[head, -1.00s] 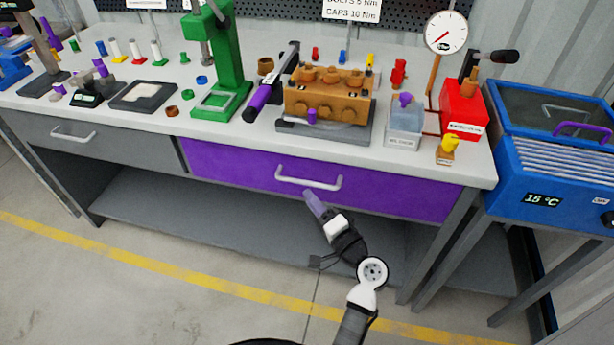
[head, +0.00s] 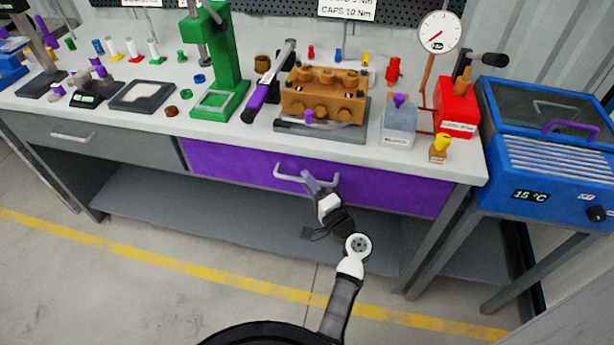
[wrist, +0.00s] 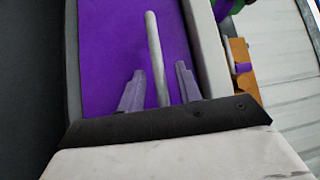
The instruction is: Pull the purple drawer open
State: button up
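The purple drawer (head: 240,168) sits under the workbench top, its front flush with the bench frame. Its pale bar handle (head: 289,178) runs across the front. My gripper (head: 312,182) is at the right part of the handle in the head view and covers some of it. In the wrist view, my gripper (wrist: 160,82) is open, with one finger on each side of the handle (wrist: 156,55). Gaps show between the bar and both fingers. The purple drawer front (wrist: 112,50) fills the space behind them.
On the bench top (head: 150,117) stand a green press (head: 228,60), a brown pump block (head: 322,95) and a red box (head: 457,108). A grey drawer (head: 95,140) is to the left. A blue bath (head: 545,150) stands at the right. The floor before the bench looks clear.

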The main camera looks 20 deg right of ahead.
jog(key=shift+w+a, duration=0.15)
jog(key=shift+w, duration=0.5)
grip_shut()
